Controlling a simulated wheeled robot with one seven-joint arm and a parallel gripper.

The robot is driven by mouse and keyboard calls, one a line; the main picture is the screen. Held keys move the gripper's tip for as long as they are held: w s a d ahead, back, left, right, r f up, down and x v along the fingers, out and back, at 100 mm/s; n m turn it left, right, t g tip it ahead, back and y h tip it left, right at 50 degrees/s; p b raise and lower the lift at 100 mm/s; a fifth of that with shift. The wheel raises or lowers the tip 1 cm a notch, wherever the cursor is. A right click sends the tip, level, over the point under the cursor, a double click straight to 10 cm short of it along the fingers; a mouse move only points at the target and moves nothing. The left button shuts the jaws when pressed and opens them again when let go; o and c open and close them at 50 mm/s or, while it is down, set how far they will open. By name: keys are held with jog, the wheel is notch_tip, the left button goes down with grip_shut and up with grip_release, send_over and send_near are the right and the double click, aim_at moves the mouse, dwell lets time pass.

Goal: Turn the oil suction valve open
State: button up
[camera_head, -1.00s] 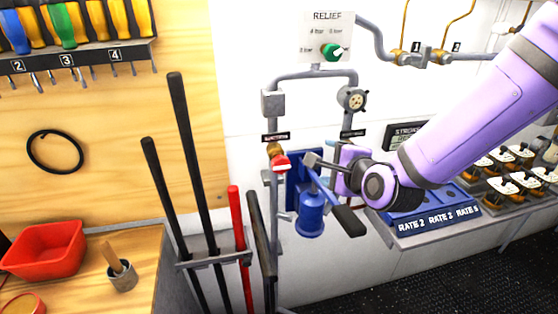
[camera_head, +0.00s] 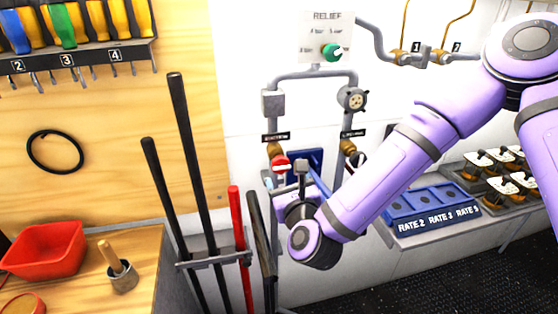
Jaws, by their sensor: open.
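A red valve handle with a white stripe (camera_head: 281,164) sits on a brass valve body (camera_head: 275,149) on the left grey pipe, under a small dark label (camera_head: 276,137) too blurred to read surely. My gripper (camera_head: 287,176) is open, just below and right of the red handle. One dark finger stands upright close to the handle's right side; the other finger shows at its lower left. I cannot tell whether either touches it.
A second brass valve (camera_head: 347,147) is on the right pipe. A green relief knob (camera_head: 332,51) is above. Long dark bars (camera_head: 190,160) and a red bar (camera_head: 240,240) stand in a rack at left. A blue rate panel (camera_head: 430,205) is at right.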

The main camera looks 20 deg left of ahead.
aim_at(282, 167)
jog(key=x, duration=0.9)
jog(key=c, duration=0.9)
